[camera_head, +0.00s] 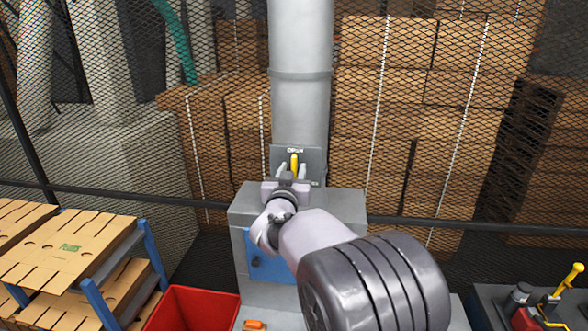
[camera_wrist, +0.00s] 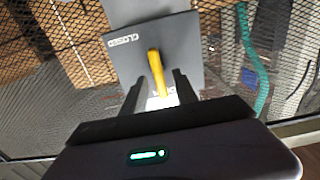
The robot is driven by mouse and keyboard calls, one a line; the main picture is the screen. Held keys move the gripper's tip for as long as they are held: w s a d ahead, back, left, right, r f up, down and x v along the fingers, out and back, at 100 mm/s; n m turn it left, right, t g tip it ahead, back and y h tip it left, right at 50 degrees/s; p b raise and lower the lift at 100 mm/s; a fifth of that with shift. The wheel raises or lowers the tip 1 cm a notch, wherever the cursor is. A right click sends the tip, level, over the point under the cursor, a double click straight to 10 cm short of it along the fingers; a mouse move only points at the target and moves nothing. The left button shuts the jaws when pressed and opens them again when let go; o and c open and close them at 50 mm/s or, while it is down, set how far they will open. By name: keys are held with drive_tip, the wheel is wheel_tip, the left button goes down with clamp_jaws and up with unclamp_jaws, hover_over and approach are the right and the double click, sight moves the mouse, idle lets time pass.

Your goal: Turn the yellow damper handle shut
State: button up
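The yellow damper handle (camera_head: 294,163) stands upright on a grey plate (camera_head: 312,157) on the front of the duct, pointing to the word OPEN. In the wrist view the handle (camera_wrist: 156,70) lies in front of the plate (camera_wrist: 180,48), with the word CLOSED off to its left. My gripper (camera_head: 291,172) is at the plate. In the wrist view its two dark fingers (camera_wrist: 158,92) are apart, one on each side of the handle's near end. Gaps show between handle and fingers; I cannot tell whether either touches.
A grey duct (camera_head: 300,105) rises from a grey cabinet (camera_head: 345,203) below the plate. A mesh fence (camera_head: 400,130) stands behind, with stacked cartons beyond. A red bin (camera_head: 195,308) and a blue-framed rack (camera_head: 95,290) stand left; a yellow lever tool (camera_head: 570,280) is right.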

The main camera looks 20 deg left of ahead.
drive_tip(key=shift+s, duration=0.1)
clamp_jaws()
drive_tip(key=shift+f+m+b, duration=0.1)
drive_tip(key=shift+m+b, duration=0.2)
drive_tip(key=shift+b, duration=0.4)
drive_tip(key=m+b, duration=0.1)
drive_tip(key=b, duration=0.1)
drive_tip(key=m+b, duration=0.2)
drive_tip(key=b, duration=0.1)
drive_tip(key=m+b, duration=0.1)
drive_tip(key=b, duration=0.1)
drive_tip(key=shift+d+f+m, duration=0.2)
drive_tip(key=shift+d+m, duration=0.05)
drive_tip(key=shift+m, duration=0.15)
drive_tip(key=m+b, duration=0.6)
drive_tip(key=shift+d, duration=0.15)
drive_tip(key=m+b, duration=0.2)
drive_tip(key=m, duration=0.1)
drive_tip(key=shift+m, duration=0.3)
drive_tip(key=shift+m+b, duration=0.85)
drive_tip(key=shift+m, duration=0.65)
